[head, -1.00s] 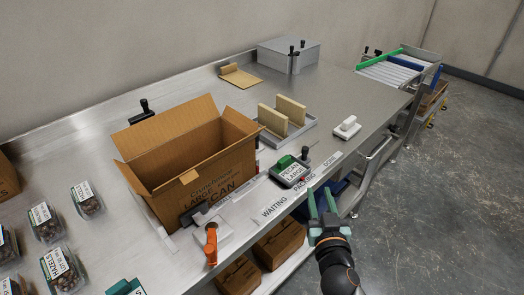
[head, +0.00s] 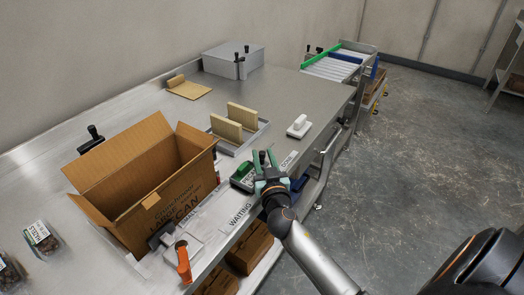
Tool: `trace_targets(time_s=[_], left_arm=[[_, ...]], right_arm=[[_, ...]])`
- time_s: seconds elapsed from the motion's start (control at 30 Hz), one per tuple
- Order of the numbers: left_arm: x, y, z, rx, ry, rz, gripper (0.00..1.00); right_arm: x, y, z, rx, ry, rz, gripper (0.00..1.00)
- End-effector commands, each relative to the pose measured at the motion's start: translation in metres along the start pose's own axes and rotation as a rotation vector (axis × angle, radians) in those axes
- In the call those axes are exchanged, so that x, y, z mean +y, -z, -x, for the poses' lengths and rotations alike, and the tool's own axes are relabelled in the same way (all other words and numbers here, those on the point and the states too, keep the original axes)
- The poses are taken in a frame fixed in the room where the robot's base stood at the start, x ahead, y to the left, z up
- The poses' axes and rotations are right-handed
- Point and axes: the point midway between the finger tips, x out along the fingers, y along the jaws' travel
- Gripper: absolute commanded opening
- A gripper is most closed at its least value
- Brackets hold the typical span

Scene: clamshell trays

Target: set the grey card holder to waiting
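The grey card holder (head: 239,180) stands at the table's front edge, behind the label strip. Its green part shows, and its card is mostly hidden behind my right gripper. My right gripper (head: 264,158) is at the holder's right side, its teal fingers apart and pointing away from me. A dark knob appears between the fingertips; I cannot tell whether they touch it. The WAITING label (head: 240,213) is on the strip to the left and nearer. The DONE label (head: 287,161) is to the right, and the middle label is covered by my gripper. My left gripper is out of view.
An open cardboard box (head: 150,205) stands left of the holder. A grey tray (head: 262,128) with tan blocks is behind the holder, and a white-handled block (head: 299,127) is to the right.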

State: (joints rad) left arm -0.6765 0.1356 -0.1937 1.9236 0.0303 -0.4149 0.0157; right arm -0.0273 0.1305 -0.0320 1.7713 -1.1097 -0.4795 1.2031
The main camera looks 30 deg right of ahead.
Motion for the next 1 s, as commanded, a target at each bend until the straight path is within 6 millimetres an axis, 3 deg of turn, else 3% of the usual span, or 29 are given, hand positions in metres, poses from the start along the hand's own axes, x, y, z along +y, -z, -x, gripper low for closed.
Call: trace_targets(time_s=[0.2,0.5,0.8,1.0], left_arm=[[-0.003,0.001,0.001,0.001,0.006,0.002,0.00],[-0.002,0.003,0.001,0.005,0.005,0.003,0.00],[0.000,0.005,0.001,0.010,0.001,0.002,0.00],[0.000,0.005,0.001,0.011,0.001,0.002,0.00]], right_arm=[[0.000,0.000,-0.015,0.000,0.001,0.000,0.37],[0.000,-0.001,-0.016,-0.001,0.001,0.001,0.36],[0.000,-0.001,-0.016,-0.001,0.001,0.001,0.02],[0.000,-0.001,-0.016,-0.001,0.001,0.001,0.00]])
